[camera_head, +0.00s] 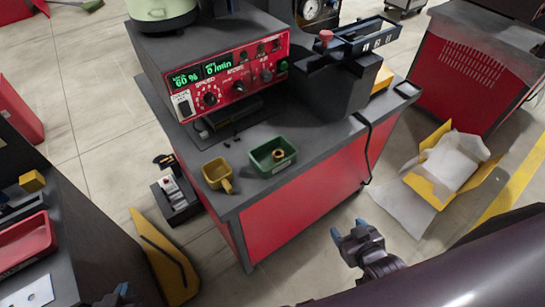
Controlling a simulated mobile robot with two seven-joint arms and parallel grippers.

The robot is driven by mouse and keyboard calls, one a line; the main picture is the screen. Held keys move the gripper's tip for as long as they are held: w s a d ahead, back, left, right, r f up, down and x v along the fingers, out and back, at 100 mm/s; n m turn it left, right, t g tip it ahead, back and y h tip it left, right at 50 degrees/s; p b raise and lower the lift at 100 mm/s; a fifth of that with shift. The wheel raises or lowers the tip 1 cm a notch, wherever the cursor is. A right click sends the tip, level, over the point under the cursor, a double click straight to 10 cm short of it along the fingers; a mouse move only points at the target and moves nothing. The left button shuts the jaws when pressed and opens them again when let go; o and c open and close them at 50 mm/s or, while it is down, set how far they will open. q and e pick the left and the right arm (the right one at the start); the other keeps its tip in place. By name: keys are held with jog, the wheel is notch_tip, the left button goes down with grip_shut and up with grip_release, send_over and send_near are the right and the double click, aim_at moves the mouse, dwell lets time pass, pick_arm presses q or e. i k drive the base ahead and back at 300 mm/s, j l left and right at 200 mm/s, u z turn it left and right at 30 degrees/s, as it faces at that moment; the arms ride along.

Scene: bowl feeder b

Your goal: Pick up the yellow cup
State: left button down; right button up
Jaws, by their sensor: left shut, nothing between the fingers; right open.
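The yellow cup (213,170) stands upright near the front left corner of the grey-topped red feeder bench (240,203), with its handle towards the front. My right gripper (348,230) is open and empty, to the right of the bench's front and well apart from the cup. My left gripper (122,291) shows only in part at the bottom edge, left of the bench and far from the cup. It is shut, with nothing seen in it.
A green bin (273,156) with a small brass part (278,154) stands just right of the cup. The red control box (225,82) rises behind. A dark table with a red tray (22,243) is at left. An open box (447,165) lies on the floor at right.

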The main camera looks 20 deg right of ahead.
aim_at(218, 173)
jog(key=k+u, duration=0.2)
jog(key=u, duration=0.15)
jog(key=k+u, duration=0.2)
jog(key=u, duration=0.2)
jog(key=k+j+u, duration=0.1)
jog(key=u, duration=0.25)
jog(key=k+j, duration=0.05)
jog(key=k, duration=0.05)
